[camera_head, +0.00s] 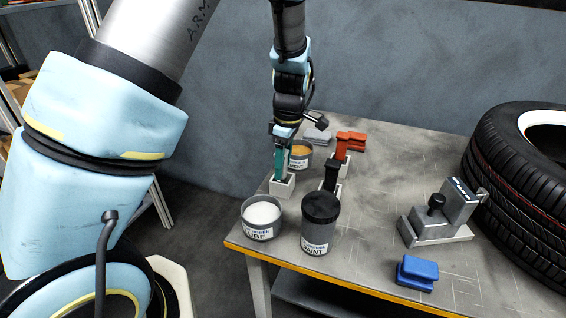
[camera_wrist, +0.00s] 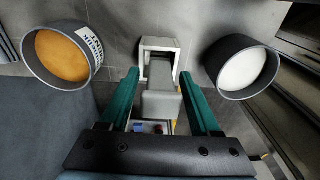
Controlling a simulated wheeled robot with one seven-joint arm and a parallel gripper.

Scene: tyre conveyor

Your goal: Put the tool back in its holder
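A light grey tool (camera_wrist: 162,104) stands between my fingers in the wrist view. Its far end reaches into a square white holder (camera_wrist: 159,43), which also shows in the head view (camera_head: 282,187) near the table's left edge. My gripper (camera_wrist: 160,82) has two teal fingers, one on each side of the tool, with narrow gaps visible, so it looks open around the tool. In the head view my gripper (camera_head: 281,165) is directly above the holder and hides most of the tool. How deep the tool sits in the holder is hard to tell.
A tin of orange material (camera_head: 300,152) and a tin of white material (camera_head: 262,216) flank the holder. A black paint can (camera_head: 320,222), a black tool (camera_head: 331,174) and a red tool (camera_head: 350,141) are nearby. A blue block (camera_head: 417,272), metal fixture (camera_head: 440,215) and tyre (camera_head: 520,190) are at right.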

